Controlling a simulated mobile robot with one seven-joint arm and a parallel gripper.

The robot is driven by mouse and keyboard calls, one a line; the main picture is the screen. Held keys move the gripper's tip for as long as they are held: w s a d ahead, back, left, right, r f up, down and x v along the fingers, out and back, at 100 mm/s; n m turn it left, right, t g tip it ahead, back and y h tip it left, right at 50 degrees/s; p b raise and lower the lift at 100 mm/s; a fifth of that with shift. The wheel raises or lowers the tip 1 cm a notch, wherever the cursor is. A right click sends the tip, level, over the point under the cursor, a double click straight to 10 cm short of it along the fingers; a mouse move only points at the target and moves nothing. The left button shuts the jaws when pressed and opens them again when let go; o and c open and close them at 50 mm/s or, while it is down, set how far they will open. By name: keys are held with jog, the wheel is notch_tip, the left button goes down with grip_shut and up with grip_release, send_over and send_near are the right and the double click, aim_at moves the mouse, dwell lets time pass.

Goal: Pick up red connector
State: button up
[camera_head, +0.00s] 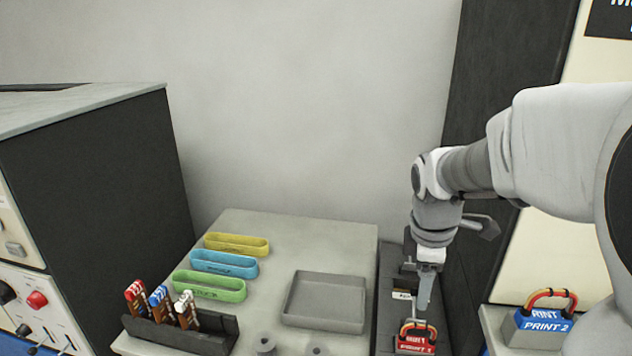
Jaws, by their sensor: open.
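The red connector (416,339) is a red block with a white "PRINT 1" label and orange and dark looped cables on top. It sits near the bottom of the picture on a dark strip to the right of the grey table. My gripper (424,303) points down just above it, with its fingertips close to the cable loop. The gripper is open. Whether the fingers touch the loop or stand around it cannot be told from this view.
A blue "PRINT 2" connector (541,322) stands on a ledge to the right. The grey table (262,295) holds yellow (236,243), blue (224,263) and green (209,286) holders, an empty grey tray (325,319) and a dark rack (212,338) with tools. Dark cabinets flank it.

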jog(key=n+b, duration=0.1)
send_near(419, 340)
jog(key=shift+n, duration=0.3)
jog(key=shift+w+d+f+b, duration=0.2)
jog(key=shift+f+b, duration=0.6)
jog(key=shift+f, duration=0.55)
jog(key=shift+w+d+f+b, duration=0.2)
jog(key=shift+f+b, duration=0.65)
jog(key=shift+f, duration=0.55)
jog(key=shift+w+d+f+b, duration=0.1)
jog(key=shift+w+f+b, duration=0.15)
jog(key=shift+f+b, duration=0.85)
jog(key=shift+f+p, duration=0.2)
jog(key=shift+p, duration=0.15)
grip_shut()
